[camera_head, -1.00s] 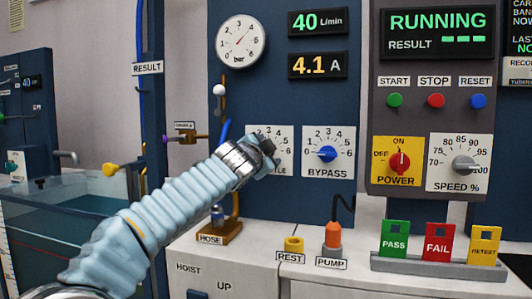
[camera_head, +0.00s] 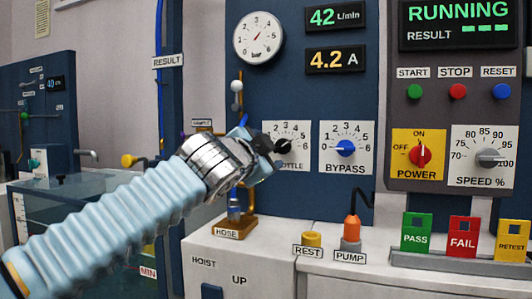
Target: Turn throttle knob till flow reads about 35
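The throttle dial plate (camera_head: 300,165) is on the blue panel, partly hidden by my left gripper; part of its label reads "OTTLE". A dark throttle knob (camera_head: 284,146) shows at its middle. My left gripper (camera_head: 264,148) is at the left edge of this plate, beside the knob. I cannot tell whether it touches the knob, or how far its fingers are apart. The flow display (camera_head: 336,17) reads 42 L/min. My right gripper is not in view.
The bypass knob (camera_head: 346,148) is blue, just right of the throttle. The current display (camera_head: 338,60) reads 4.2 A, below the flow. A round bar gauge (camera_head: 258,38) is upper left. The control box (camera_head: 455,100) reads RUNNING.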

